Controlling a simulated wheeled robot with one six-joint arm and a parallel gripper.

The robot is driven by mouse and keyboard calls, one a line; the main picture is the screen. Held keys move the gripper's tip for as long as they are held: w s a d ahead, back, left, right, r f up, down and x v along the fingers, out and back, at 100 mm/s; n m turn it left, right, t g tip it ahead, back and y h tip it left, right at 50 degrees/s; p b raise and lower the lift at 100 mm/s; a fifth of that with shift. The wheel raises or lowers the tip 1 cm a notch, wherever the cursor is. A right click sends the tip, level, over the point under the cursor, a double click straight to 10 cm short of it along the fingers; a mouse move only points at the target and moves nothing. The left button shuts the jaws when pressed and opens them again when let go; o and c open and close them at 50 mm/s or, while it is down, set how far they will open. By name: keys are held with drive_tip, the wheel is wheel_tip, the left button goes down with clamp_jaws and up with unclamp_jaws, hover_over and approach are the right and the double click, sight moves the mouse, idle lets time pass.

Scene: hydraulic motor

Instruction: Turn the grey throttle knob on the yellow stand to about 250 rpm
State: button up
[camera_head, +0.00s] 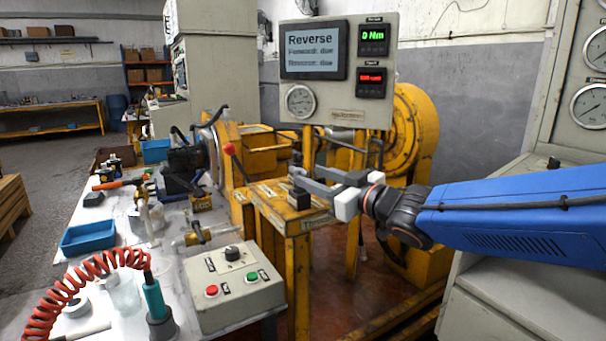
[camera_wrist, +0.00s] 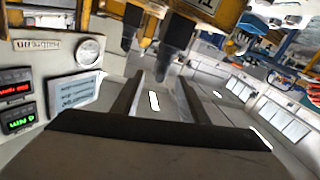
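The yellow stand (camera_head: 268,198) is in the middle of the head view, with a partly covered label on its front edge. A dark grey knob (camera_head: 299,200) stands on its top, close to the tips of my gripper (camera_head: 302,176). My gripper comes in level from the right; its two grey fingers are apart. In the wrist view, my gripper (camera_wrist: 160,85) shows a clear gap between the fingers. A dark upright post (camera_wrist: 175,45), apparently the knob, appears just beyond the tips. I cannot tell whether a finger touches it. The knob's pointer is not readable.
A display panel (camera_head: 338,108) above reads "Reverse" and "0 Nm"; its red rpm digits are too small to read surely. A control box (camera_head: 231,290) stands on the crowded bench at front left.

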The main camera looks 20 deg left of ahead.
drive_tip(key=v, duration=1)
drive_tip(key=shift+d, duration=0.1)
drive_tip(key=w+d+f+m+t+h, duration=0.2)
drive_tip(key=d+m+h, duration=0.15)
drive_tip(key=d, duration=0.45)
drive_tip(key=w+d+f+m+t+h, duration=0.2)
drive_tip(key=w+d+m+t+h, duration=0.15)
drive_tip(key=d, duration=0.55)
drive_tip(key=s+d+f+m+g+h, duration=0.1)
drive_tip(key=s+d+f+m+h, duration=0.15)
drive_tip(key=d, duration=0.35)
drive_tip(key=s+d+f+m+g+h, duration=0.1)
drive_tip(key=s+d+f+h, duration=0.2)
drive_tip(key=d, duration=0.4)
drive_tip(key=s+d+f+m+g+h, duration=0.1)
drive_tip(key=s+d+f, duration=0.4)
drive_tip(key=s, duration=0.5)
drive_tip(key=s+d+f+m+g+h, duration=0.2)
drive_tip(key=s+f+g, duration=0.4)
drive_tip(key=s+f, duration=0.3)
drive_tip(key=s+d+m, duration=0.1)
drive_tip(key=d, duration=0.1)
drive_tip(key=shift+s+d, duration=0.3)
drive_tip(key=shift+d, duration=0.1)
